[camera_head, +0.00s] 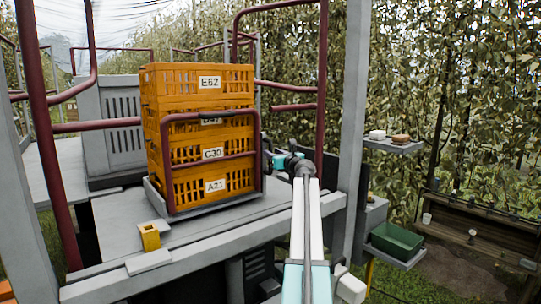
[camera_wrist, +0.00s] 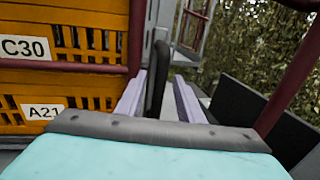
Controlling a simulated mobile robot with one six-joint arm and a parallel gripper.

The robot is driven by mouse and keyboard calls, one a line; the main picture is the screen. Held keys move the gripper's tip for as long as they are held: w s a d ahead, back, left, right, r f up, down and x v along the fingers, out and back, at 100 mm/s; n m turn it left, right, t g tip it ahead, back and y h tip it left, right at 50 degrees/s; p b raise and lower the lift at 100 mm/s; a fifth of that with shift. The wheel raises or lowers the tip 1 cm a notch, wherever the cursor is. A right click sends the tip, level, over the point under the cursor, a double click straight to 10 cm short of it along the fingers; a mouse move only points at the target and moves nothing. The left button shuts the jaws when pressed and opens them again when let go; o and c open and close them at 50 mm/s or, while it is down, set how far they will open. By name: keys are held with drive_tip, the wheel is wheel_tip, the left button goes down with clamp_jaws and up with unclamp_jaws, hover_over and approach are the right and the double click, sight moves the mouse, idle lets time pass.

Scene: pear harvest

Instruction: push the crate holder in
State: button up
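The crate holder is a grey base tray (camera_head: 215,204) with a dark red tube frame (camera_head: 212,115) across the front of the stack. It carries a stack of orange crates (camera_head: 197,76), with labels such as E62, C30 and A21. In the wrist view the crates (camera_wrist: 62,80) and a dark red upright (camera_wrist: 136,35) of the frame are on the left. My gripper (camera_wrist: 158,98) is open beside the stack's right side. Its two pale fingers stand apart around a dark upright bar (camera_wrist: 157,75), with gaps on both sides. Whether anything touches is unclear. In the head view the fingers are largely hidden.
The stack stands on a grey platform (camera_head: 115,220) with a yellow block (camera_head: 149,237) near its front edge. A grey slatted box (camera_head: 112,115) is behind. Dark red rails and a grey post (camera_head: 350,130) surround the platform. A green bin (camera_head: 397,241) is at right.

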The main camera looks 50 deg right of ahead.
drive_tip(key=b+v, duration=0.2)
drive_tip(key=v, duration=0.8)
drive_tip(key=shift+s, duration=0.25)
drive_tip(key=shift+a, duration=0.1)
idle(0.3)
